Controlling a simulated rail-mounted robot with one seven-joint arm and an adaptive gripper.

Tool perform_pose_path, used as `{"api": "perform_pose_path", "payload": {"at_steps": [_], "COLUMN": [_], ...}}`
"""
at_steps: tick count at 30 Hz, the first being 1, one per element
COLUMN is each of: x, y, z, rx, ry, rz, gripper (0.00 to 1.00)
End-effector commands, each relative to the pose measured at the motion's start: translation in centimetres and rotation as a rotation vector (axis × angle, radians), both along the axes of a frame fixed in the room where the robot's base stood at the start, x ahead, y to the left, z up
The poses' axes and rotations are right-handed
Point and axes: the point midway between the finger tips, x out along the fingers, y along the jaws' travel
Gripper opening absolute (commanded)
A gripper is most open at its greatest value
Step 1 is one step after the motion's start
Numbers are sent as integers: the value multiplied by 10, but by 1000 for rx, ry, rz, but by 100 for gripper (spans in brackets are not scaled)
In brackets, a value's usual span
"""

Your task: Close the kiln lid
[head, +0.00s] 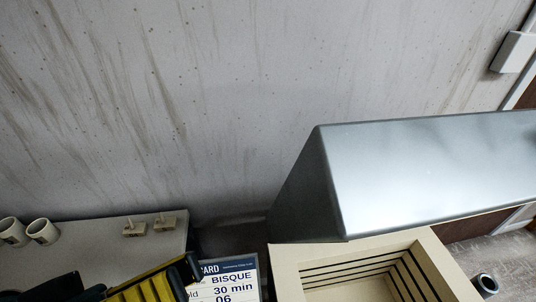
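The kiln (288,272) is at the bottom right of the head view. It has a cream rim around a square opening with dark grooves along its inner walls, and the opening is uncovered. A large grey metal slab-like form (430,170) rises behind and above the opening, tilted. It looks like the raised kiln lid, but I cannot tell this from a hood for sure. Its right end is cut off by the picture edge, as is the kiln's front.
A pale shelf (95,250) at left holds two cups (42,231) and small cream pieces (164,223). A sign (232,280) reading "BISQUE 30 min 06" stands left of the kiln, beside a yellow and black object (150,286). A small dark-mouthed cylinder (486,285) is right of the kiln.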

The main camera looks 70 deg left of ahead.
Motion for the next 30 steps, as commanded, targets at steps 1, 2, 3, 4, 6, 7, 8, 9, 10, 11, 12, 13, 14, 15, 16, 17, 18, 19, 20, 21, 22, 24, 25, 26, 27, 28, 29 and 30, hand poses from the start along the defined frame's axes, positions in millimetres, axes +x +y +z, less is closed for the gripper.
{"api": "perform_pose_path", "payload": {"at_steps": [1,2,3,4,6,7,8,9,10,11,12,13,14,15,16,17,18,19,20,21,22,24,25,26,27,28,29,30], "x": [0,0,1,3,10,15,21,31,40,49,62,73,83,95,104,112,122,130,138,150,158,178,186,194,204,211,217,224], "y": [0,0,-1,-2,-8,-13,-19,-28,-36,-46,-60,-71,-82,-96,-106,-116,-129,-139,-151,-167,-180,-212,-225,-237,-252,-262,-270,-276], "z": [0,0,0,1,4,6,8,12,14,17,21,24,26,29,30,32,34,37,39,43,46,54,59,63,70,75,80,87], "rx": [0,0,0,1,6,10,14,21,27,37,49,62,74,94,108,123,143,161,181,210,236,305,339,375,428,470,512,566], "ry": [0,0,1,1,3,6,7,10,14,16,21,25,27,29,30,31,31,30,28,23,17,-3,-16,-29,-51,-68,-85,-104], "rz": [0,0,-5,-12,-45,-69,-99,-145,-182,-223,-276,-314,-348,-383,-404,-423,-447,-461,-473,-487,-494,-492,-480,-463,-428,-392,-350,-287], "gripper": [45,45,45,45,45,45,45,45,45,45,45,45,45,45,45,45,45,45,45,45,45,45,45,45,45,45,45,45]}}
